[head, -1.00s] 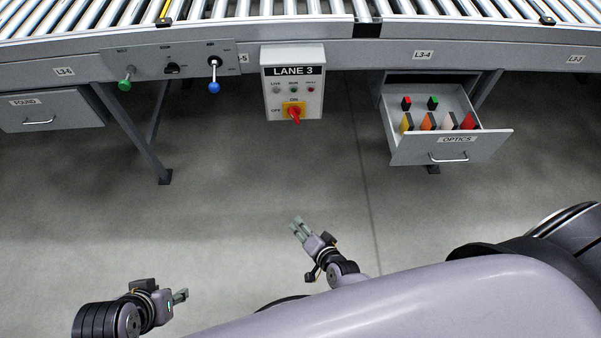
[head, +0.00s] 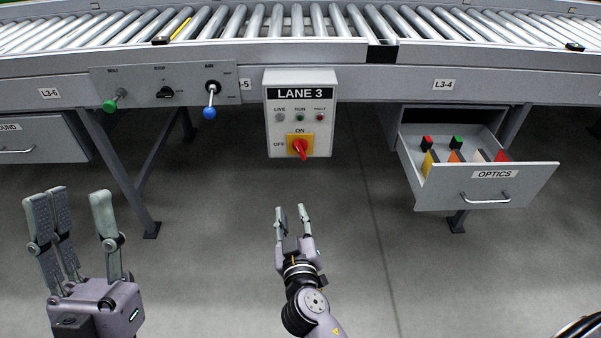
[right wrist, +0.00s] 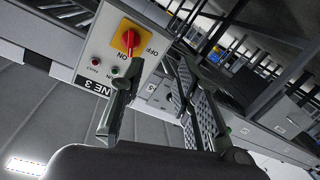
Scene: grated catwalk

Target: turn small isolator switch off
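The isolator switch is a red rotary knob (head: 300,148) on a yellow plate, low on the light grey LANE 3 box (head: 321,126). ON is printed above it and OFF to its left in the head view. In the right wrist view the knob (right wrist: 131,41) shows tilted, its handle lying toward the ON label. My right gripper (head: 293,212) is open and empty, in front of and below the box, apart from the knob. In the wrist view its fingers (right wrist: 155,100) stand apart. My left gripper (head: 80,225) is open and empty at lower left.
Left of the box, a panel carries a green knob (head: 110,106), a black selector (head: 165,93) and a blue-ball lever (head: 209,112). An open OPTICS drawer (head: 480,188) juts out at right. The roller conveyor (head: 260,22) runs above.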

